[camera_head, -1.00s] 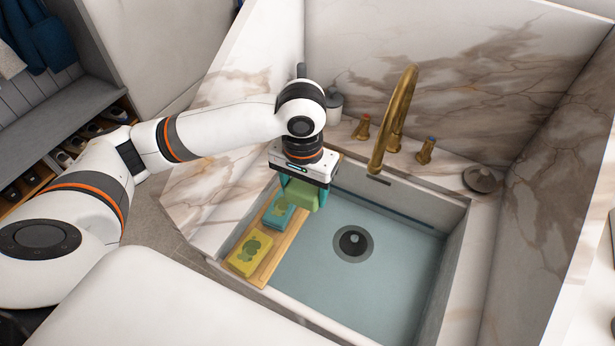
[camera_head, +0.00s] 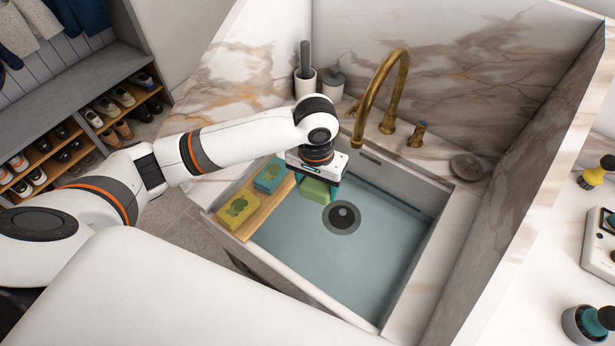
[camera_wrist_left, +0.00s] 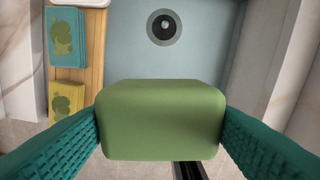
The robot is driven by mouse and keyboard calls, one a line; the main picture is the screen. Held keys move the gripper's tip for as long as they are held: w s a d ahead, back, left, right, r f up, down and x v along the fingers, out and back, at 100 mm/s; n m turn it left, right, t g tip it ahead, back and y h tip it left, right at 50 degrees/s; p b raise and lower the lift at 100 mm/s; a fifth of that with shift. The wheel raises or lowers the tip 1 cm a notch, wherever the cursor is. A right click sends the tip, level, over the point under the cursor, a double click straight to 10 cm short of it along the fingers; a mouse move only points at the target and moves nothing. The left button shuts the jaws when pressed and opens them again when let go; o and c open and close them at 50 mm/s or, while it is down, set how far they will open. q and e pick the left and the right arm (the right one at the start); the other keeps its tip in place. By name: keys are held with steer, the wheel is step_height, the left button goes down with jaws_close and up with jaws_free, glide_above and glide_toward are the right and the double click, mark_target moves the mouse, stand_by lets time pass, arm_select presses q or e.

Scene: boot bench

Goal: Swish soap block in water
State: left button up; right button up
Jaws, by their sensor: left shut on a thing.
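My left gripper (camera_head: 318,180) is shut on a green soap block (camera_head: 315,191). In the left wrist view the block (camera_wrist_left: 161,119) sits between the two teal fingers. The block is over the water (camera_head: 305,233) in the sink (camera_head: 412,255), just right of the wooden board; I cannot tell whether it touches the water. The dark round drain (camera_head: 342,217) lies to its right and nearer the front. My right gripper is not in view.
The wooden board (camera_head: 256,217) along the sink's left side carries a yellow block (camera_head: 238,208) and a teal block (camera_head: 270,175). A brass faucet (camera_head: 378,92) stands behind the sink. A scrub brush (camera_head: 596,173) lies on the right counter.

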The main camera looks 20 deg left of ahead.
arm_select(q)
step_height(320, 180, down, 9)
steer(key=w+d+p, duration=0.1)
steer(key=d+p, duration=0.1)
steer(key=m+b, duration=0.2)
steer(key=b, duration=0.2)
glide_toward(321, 261)
steer(key=f+b, duration=0.3)
steer(key=b, duration=0.5)
steer(key=f+b, duration=0.3)
steer(key=b, duration=0.5)
steer(key=shift+d+f+b, duration=0.15)
steer(key=shift+d+b, duration=0.05)
steer(key=shift+b, duration=0.2)
steer(key=shift+s+d+r+p, duration=0.15)
steer(key=shift+d+r+p, duration=0.4)
steer(key=shift+d+p, duration=0.2)
steer(key=d, duration=0.2)
steer(key=d+p, duration=0.1)
steer(key=d, duration=0.1)
steer(key=s+d, duration=0.1)
steer(key=d, duration=0.1)
steer(key=shift+s+d, duration=0.1)
steer(key=shift+d, duration=0.2)
steer(key=shift+s+d+f+p, duration=0.15)
steer(key=shift+d+p, duration=0.15)
steer(key=shift+d, duration=0.6)
steer(key=shift+a, duration=0.1)
